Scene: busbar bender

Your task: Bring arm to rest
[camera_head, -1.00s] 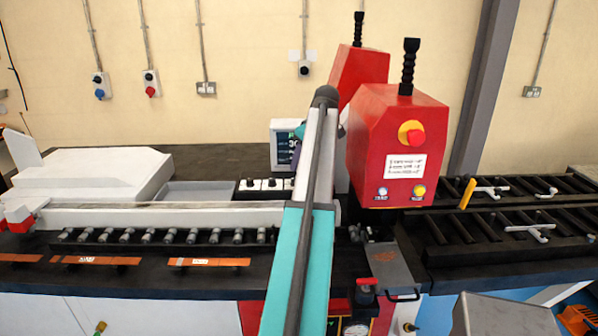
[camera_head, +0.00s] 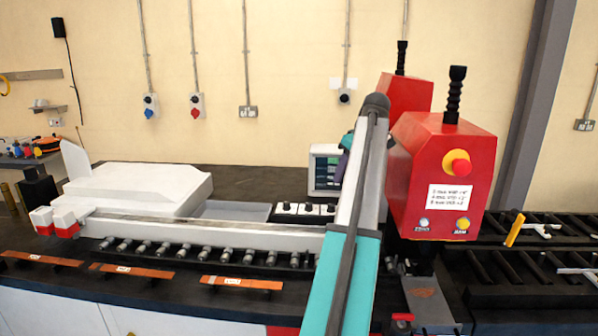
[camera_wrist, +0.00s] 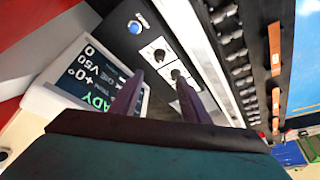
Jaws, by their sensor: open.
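My gripper (camera_wrist: 160,98) shows in the wrist view as two purple fingers held apart, with nothing between them. Beyond the fingers is the bender's control panel (camera_wrist: 150,35) with a blue button and several black knobs. A screen (camera_wrist: 85,75) with green and white text stands beside them. In the head view my arm reaches up and away from the bottom, in front of the machine. Its far end is by the screen (camera_head: 325,170), left of the red bender head (camera_head: 445,180). The gripper fingers are mostly hidden there behind the arm.
A roller conveyor (camera_head: 185,252) runs along the bench, with orange strips (camera_head: 240,283) at its front edge. A white housing (camera_head: 140,190) lies at the back left. A dark roller table (camera_head: 530,265) with a yellow handle (camera_head: 515,230) is at the right.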

